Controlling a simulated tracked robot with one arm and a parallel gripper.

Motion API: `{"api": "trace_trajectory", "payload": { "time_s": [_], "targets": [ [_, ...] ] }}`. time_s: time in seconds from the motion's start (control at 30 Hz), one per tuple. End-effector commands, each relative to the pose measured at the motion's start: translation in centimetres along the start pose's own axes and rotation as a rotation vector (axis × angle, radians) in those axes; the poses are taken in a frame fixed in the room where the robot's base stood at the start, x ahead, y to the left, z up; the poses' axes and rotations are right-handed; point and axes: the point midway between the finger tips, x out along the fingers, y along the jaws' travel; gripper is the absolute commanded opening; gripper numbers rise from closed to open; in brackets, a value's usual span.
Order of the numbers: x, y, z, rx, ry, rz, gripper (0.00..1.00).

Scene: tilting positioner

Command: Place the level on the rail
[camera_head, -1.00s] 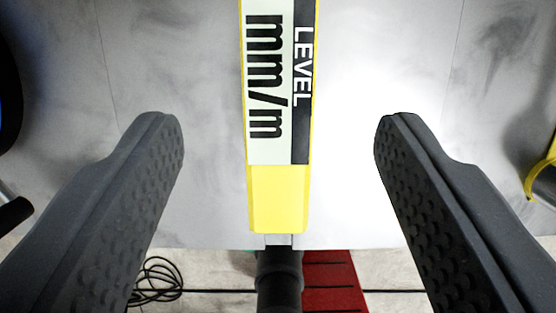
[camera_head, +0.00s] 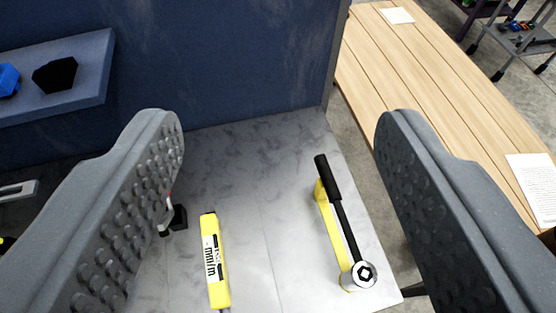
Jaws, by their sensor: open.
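The level (camera_head: 215,262) is a yellow bar with a white label reading "LEVEL mm/m". It lies on the grey metal tabletop in the lower middle of the view, apart from my gripper. My gripper (camera_head: 280,120) is open and empty, its two dark padded fingers spread wide on the left and right. Its fingers hide parts of the table at both sides. I cannot make out the rail in this view.
A black-handled ratchet wrench (camera_head: 342,215) rests on a yellow holder right of the level. A small black and red item (camera_head: 175,217) is partly hidden by the left finger. A blue panel (camera_head: 230,60) and shelf (camera_head: 85,85) stand behind. A wooden table (camera_head: 430,95) is at right.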

Motion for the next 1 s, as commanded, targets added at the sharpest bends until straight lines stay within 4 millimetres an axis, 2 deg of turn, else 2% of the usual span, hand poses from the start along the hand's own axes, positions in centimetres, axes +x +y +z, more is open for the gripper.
{"api": "trace_trajectory", "payload": {
  "time_s": [0.03,0.13,0.17,0.23,0.3,0.37,0.47,0.57,0.8,0.97,1.0],
  "targets": [
    [-1.8,0.5,-1.3,0.003,0.04,0.011,0.58],
    [-4.4,1.2,-3.0,0.006,0.093,0.024,0.58],
    [-4.8,1.3,-3.4,0.006,0.103,0.027,0.62],
    [-5.3,1.5,-3.7,0.007,0.112,0.03,0.62],
    [-4.6,1.4,-3.4,0.006,0.097,0.028,0.62],
    [-3.2,1.0,-2.6,0.004,0.063,0.021,0.62],
    [0.3,0.2,-0.3,-0.003,-0.027,0.006,0.62],
    [4.4,-0.8,2.9,-0.013,-0.143,-0.014,0.62],
    [12.4,-4.1,11.4,-0.047,-0.413,-0.057,0.62],
    [16.4,-6.6,17.4,-0.078,-0.589,-0.082,0.62],
    [17.3,-7.3,19.2,-0.086,-0.637,-0.089,0.62]
  ]
}}
